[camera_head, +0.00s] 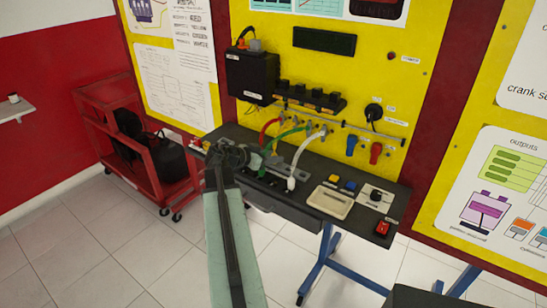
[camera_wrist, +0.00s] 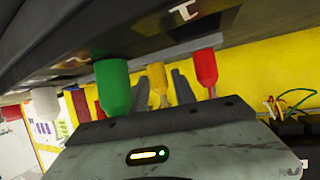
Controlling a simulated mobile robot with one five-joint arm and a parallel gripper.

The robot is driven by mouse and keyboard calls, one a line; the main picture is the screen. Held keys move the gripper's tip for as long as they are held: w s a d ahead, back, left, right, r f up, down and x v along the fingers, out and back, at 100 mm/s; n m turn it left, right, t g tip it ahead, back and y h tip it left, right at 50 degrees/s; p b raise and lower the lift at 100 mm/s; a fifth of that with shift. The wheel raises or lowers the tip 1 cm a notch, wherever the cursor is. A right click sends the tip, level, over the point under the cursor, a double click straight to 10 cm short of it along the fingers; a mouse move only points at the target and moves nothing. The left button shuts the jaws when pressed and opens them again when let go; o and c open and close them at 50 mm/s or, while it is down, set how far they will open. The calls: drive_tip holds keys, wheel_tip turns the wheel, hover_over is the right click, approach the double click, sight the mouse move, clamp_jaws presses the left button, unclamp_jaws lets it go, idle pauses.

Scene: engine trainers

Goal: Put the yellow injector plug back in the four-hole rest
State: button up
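The yellow injector plug (camera_wrist: 157,78) shows in the wrist view, between a green plug (camera_wrist: 114,85) and a red plug (camera_wrist: 207,68). It hangs down in this picture from a dark surface along the top and is close to a grey finger of my gripper (camera_wrist: 178,88). I cannot tell whether the fingers touch it or hold it. In the head view my gripper (camera_head: 233,156) is over the left part of the dark bench (camera_head: 330,217). It hides what lies behind it, and I cannot make out the yellow plug or the four-hole rest there.
A white plug (camera_head: 291,183) stands on the bench right of my gripper. Red, green and white hoses (camera_head: 306,145) run up to the yellow panel. A cream tray (camera_head: 330,202) and a red switch (camera_head: 383,228) are farther right. A red cart (camera_head: 140,130) stands at the left.

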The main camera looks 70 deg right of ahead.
drive_tip(key=shift+r+p+v, duration=0.2)
drive_tip(key=shift+p+v, duration=0.35)
drive_tip(key=shift+v, duration=0.55)
drive_tip(key=shift+r+p+v, duration=0.2)
drive_tip(key=shift+p+v, duration=0.35)
drive_tip(key=shift+v, duration=0.6)
drive_tip(key=shift+s+d, duration=0.1)
drive_tip(key=shift+d, duration=0.05)
wheel_tip(320, 180, up, 5)
drive_tip(key=p, duration=0.5)
drive_tip(key=o, duration=0.6)
